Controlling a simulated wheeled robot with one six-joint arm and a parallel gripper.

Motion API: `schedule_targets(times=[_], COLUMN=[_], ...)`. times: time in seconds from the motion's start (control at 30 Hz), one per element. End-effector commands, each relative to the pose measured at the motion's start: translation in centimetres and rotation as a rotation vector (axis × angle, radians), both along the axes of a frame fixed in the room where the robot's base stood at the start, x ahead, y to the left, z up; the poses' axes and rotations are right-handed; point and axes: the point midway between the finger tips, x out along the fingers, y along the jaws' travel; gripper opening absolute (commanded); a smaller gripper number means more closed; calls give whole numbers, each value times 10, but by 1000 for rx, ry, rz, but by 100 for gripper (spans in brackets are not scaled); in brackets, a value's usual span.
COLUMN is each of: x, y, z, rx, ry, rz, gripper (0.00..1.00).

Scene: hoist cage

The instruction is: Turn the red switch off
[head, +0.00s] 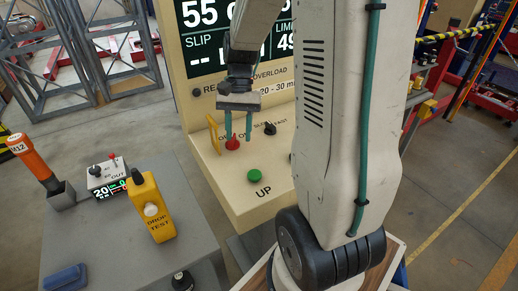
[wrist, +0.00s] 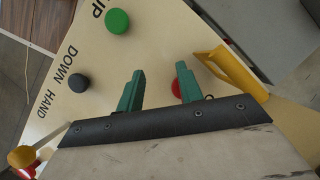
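The red switch (head: 232,144) sits on the sloping cream panel, below the large display. In the wrist view the red switch (wrist: 176,88) is partly hidden behind the right finger, so its setting cannot be read. My gripper (head: 238,137) hangs just above the switch with its two green fingers apart. In the wrist view my gripper (wrist: 160,70) is open, with nothing seen between the fingers. Whether a finger touches the switch cannot be told. A yellow flap (head: 213,133) stands raised beside the switch, and it also shows in the wrist view (wrist: 225,65).
A green button (head: 254,175) marked UP and a black selector (head: 269,128) share the panel. A black button (wrist: 79,83) lies near the words DOWN HAND. A grey bench at left holds a yellow DROP TEST pendant (head: 152,208), a small meter box (head: 107,176) and an orange-handled tool (head: 32,158).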

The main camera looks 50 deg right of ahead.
Motion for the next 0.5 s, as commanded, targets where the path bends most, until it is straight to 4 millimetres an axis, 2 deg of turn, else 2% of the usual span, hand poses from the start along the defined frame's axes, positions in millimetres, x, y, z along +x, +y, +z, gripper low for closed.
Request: schedule_targets(times=[0.1,0.3,0.5], x=[-30,-74,-100], y=[8,20,28], z=[3,7,10], rx=[-1,0,0], ry=[-2,-1,0], rz=[-3,-3,-1], gripper=[36,36,36])
